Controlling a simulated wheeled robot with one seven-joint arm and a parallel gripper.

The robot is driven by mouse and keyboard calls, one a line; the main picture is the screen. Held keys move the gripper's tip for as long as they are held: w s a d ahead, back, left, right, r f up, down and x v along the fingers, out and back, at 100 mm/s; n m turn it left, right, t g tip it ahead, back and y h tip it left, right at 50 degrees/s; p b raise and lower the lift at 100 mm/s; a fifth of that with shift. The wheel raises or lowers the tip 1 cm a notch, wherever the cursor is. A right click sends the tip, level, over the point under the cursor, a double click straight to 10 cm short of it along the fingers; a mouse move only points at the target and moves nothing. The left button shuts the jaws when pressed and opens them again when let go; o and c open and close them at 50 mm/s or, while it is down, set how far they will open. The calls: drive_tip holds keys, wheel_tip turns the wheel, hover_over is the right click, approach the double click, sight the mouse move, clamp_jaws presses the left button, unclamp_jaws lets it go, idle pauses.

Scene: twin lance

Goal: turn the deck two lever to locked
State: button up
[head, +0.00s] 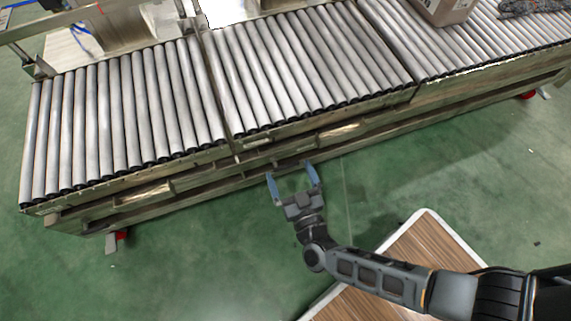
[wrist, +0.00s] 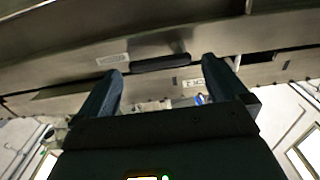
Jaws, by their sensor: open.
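My gripper (head: 290,171) is open in front of the lower side of the roller conveyor (head: 190,154) in the head view. In the wrist view its two blue-black fingers (wrist: 162,68) stand apart. A dark horizontal bar (wrist: 160,63) on the metal side shows between and beyond the fingertips; it looks like the lever, but no deck number is readable. A pale label (wrist: 112,59) is left of the bar, and another label (wrist: 187,82) with unclear lettering is below right. I see no clear contact between fingers and bar. The lever cannot be made out in the head view.
A cardboard box (head: 446,10) sits on the right rollers, with a dark mottled item (head: 530,7) beside it. A wood-topped table (head: 425,250) with a pale rim lies beneath my arm. Green floor (head: 190,265) is open at front left. Red-marked feet (head: 121,236) stick out below the conveyor.

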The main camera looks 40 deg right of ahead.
sight(287, 168)
drive_tip(key=shift+b+x, duration=0.35)
drive_tip(key=shift+x, duration=1.35)
drive_tip(key=c, duration=0.9)
